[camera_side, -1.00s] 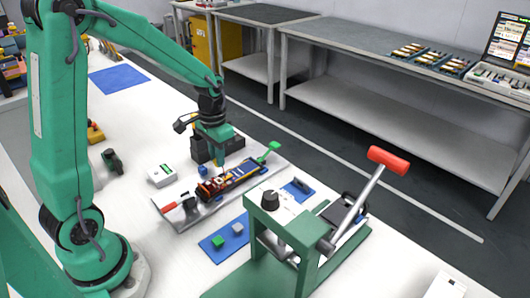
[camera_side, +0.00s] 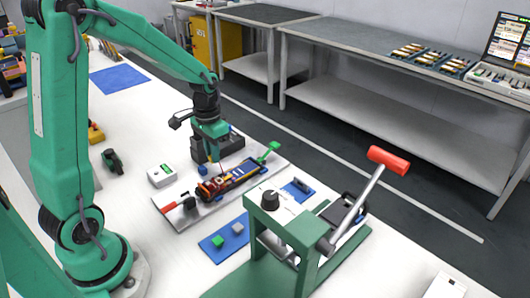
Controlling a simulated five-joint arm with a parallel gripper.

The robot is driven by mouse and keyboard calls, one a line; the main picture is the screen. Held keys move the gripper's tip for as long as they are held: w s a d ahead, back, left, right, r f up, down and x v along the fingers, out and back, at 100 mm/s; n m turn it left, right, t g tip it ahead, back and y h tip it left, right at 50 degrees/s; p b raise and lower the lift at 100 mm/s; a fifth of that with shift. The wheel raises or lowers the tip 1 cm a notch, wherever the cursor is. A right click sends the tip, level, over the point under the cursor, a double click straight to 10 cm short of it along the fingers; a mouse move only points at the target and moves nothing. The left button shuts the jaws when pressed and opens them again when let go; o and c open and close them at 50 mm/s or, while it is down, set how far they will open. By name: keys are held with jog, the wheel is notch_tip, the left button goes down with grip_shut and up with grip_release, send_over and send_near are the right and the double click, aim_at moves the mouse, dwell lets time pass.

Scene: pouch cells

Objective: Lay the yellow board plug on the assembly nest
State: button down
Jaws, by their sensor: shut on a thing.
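The assembly nest is the light grey plate (camera_side: 178,220) on the white table, with a long dark fixture (camera_side: 236,178) on it that carries orange, yellow and blue parts. My gripper (camera_side: 220,165) is above the far side of this fixture, pointing down. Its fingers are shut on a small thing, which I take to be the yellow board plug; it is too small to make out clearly. I cannot tell the exact gap between the fingertips and the fixture.
A green press with a red-handled lever (camera_side: 388,160) stands at front right. A blue mat (camera_side: 214,250) with small blocks lies before the plate. A white box (camera_side: 161,176) is to its left, a dark block (camera_side: 232,147) behind. A red-tipped clamp (camera_side: 171,206) sits at the plate's left end.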

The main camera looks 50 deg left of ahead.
send_over(203, 168)
dwell(1.3)
jog(key=shift+f, duration=0.2)
jog(key=shift+f, duration=1.8)
jog(key=shift+f, duration=1)
dwell(1.0)
jog(key=c, duration=1.3)
grip_release()
jog(key=shift+r, duration=0.1)
jog(key=shift+r, duration=3.85)
